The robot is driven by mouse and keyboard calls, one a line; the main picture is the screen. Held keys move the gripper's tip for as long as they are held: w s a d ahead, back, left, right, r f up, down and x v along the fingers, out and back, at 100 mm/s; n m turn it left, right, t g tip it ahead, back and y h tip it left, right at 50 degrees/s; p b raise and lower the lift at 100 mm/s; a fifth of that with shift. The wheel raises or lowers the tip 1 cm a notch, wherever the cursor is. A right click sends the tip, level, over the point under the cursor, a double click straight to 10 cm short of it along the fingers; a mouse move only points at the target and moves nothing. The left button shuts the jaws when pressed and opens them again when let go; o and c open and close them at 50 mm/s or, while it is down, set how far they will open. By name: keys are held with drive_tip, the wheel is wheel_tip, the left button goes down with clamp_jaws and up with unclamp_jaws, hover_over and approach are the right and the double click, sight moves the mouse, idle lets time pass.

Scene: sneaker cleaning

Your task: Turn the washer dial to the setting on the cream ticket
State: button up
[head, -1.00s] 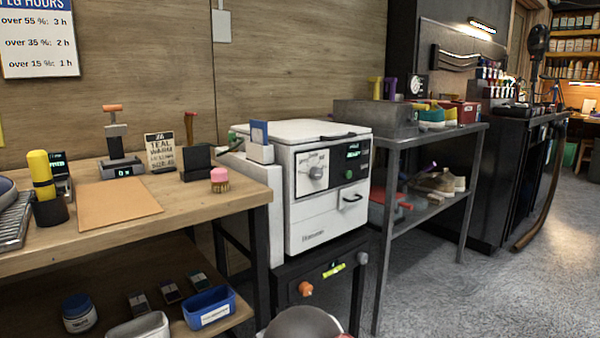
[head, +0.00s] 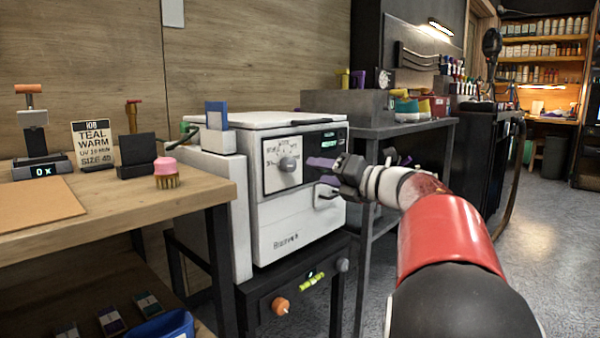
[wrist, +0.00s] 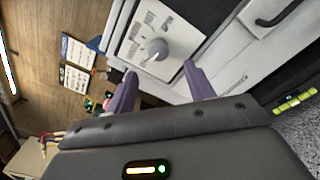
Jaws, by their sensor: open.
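The white washer (head: 300,230) stands beside the bench. Its grey dial (head: 288,164) sits on a pale printed panel on the front; the setting words are too small to read surely. The dial also shows in the wrist view (wrist: 157,48), beyond and between my fingertips. My gripper (head: 323,171) is open and empty, its purple fingers just right of the dial in the head view, apparently not touching it. The cream ticket (head: 94,143) stands on the bench and reads JOB, TEAL, WARM, a smaller UV line, and SIZE 40.
A green-lit display (head: 329,140) is right of the dial, and a door handle (head: 328,190) lies below, partly behind my gripper. A blue card (head: 216,115) stands at the washer's left top. A pink-topped brush (head: 166,172) is on the bench edge. A grey metal table (head: 400,130) stands right.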

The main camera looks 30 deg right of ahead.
sight(293, 166)
drive_tip(key=x, duration=0.7)
drive_tip(key=shift+w+a, duration=0.2)
drive_tip(key=c, duration=1)
drive_tip(key=shift+o, duration=0.2)
